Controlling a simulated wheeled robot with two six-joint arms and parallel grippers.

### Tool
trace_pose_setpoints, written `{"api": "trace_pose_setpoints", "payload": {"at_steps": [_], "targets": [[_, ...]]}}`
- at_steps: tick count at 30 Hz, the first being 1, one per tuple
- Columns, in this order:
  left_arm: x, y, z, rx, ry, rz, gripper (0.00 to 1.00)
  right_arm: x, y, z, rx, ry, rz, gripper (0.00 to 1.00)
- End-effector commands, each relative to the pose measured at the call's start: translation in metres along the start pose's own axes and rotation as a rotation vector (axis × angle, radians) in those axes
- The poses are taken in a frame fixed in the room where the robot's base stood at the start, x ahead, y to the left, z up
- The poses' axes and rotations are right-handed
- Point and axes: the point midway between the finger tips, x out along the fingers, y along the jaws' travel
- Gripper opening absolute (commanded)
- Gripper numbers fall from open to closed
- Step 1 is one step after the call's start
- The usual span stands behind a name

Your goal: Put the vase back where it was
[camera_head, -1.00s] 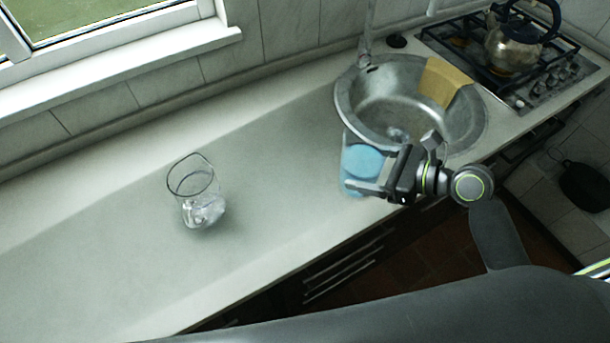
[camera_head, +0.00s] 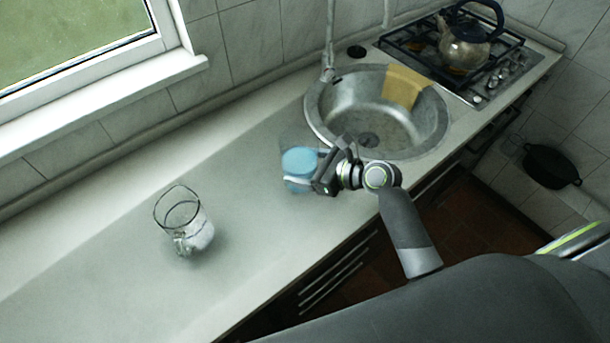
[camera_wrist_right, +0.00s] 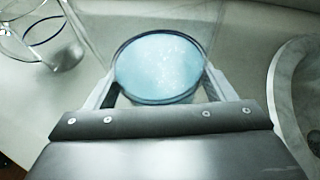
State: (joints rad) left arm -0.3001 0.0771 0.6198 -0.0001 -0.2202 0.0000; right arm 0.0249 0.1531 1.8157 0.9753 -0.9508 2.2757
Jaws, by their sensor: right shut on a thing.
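The vase (camera_head: 299,163) looks like a clear glass vessel with light blue inside. My right gripper (camera_head: 316,176) is shut on it, reaching in from the right, and the vase looks upright over the counter, left of the sink. I cannot tell whether its base touches the counter. In the right wrist view, the vase's round blue part (camera_wrist_right: 158,68) sits between the two fingers. My left gripper is not in view.
A clear glass jar (camera_head: 187,222) stands on the counter (camera_head: 110,270) to the left. The round metal sink (camera_head: 428,122) holds a yellow-brown piece at its back. A kettle (camera_head: 464,45) stands on the stove. Bare counter lies between jar and vase.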

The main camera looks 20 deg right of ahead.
Motion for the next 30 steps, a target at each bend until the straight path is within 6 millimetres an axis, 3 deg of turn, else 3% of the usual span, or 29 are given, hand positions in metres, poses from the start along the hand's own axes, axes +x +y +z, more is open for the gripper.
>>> {"api": "trace_pose_setpoints", "payload": {"at_steps": [9, 21, 22, 26, 30], "targets": [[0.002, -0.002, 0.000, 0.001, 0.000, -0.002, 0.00, 0.014, 0.000, -0.030, 0.001, -0.006, -0.001, 0.33], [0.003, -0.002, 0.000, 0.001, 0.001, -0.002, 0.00, 0.015, 0.000, -0.034, 0.000, -0.006, -0.001, 0.33], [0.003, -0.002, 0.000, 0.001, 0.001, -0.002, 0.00, 0.015, 0.000, -0.036, 0.002, 0.000, 0.000, 0.79], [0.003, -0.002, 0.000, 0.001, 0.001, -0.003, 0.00, 0.015, 0.000, -0.036, 0.002, 0.000, 0.000, 0.96], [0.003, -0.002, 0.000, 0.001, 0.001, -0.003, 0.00, 0.015, 0.000, -0.036, 0.001, 0.000, 0.000, 0.99]]}}
